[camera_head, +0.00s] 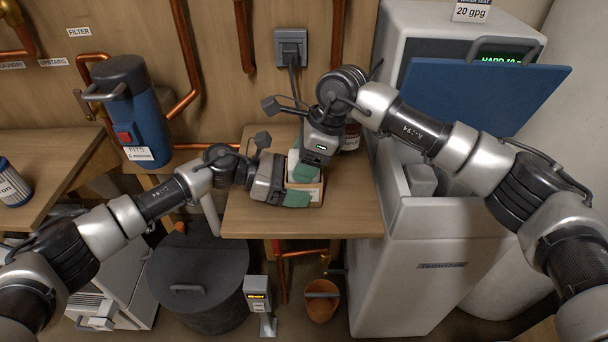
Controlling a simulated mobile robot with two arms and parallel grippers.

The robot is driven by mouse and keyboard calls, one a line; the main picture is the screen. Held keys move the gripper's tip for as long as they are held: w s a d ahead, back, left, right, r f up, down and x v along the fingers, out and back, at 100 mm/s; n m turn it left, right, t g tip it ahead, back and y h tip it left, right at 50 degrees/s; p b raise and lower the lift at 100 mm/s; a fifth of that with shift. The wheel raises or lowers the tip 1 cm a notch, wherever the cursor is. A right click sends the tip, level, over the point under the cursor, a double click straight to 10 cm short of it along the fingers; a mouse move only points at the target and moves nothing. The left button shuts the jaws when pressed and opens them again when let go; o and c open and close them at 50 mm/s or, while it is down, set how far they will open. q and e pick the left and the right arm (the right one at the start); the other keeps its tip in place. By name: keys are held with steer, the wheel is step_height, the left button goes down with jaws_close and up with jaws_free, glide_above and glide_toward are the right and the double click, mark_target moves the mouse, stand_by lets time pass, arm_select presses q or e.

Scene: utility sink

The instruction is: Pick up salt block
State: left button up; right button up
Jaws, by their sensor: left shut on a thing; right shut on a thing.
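A small tan box (317,190) with a white label stands on the wooden side table, partly hidden by my grippers. A white block (293,160), which looks like a salt block, shows at the box's back left. My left gripper (291,198) reaches in from the left with green fingertips at the box's near left side; it is shut, apparently on the box. My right gripper (303,174) points down into the box from above and is shut, apparently on a salt block; its wrist hides the contact.
The white softener (410,275) stands open at right, its blue lid (485,105) raised; a pale block (421,180) shows inside. The side table (250,216) is bare in front. A blue canister (145,120) stands left. A dark lidded bin (198,265) and orange bucket (321,306) are below.

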steer(key=shift+r, duration=0.15)
steer(key=shift+c, duration=0.6)
step_height(320, 180, up, 10)
steer(key=shift+f, duration=0.1)
arm_select(q)
steer(key=o, duration=0.6)
arm_select(e)
steer(key=shift+w, duration=0.1)
arm_select(q)
steer(key=shift+o, duration=0.2)
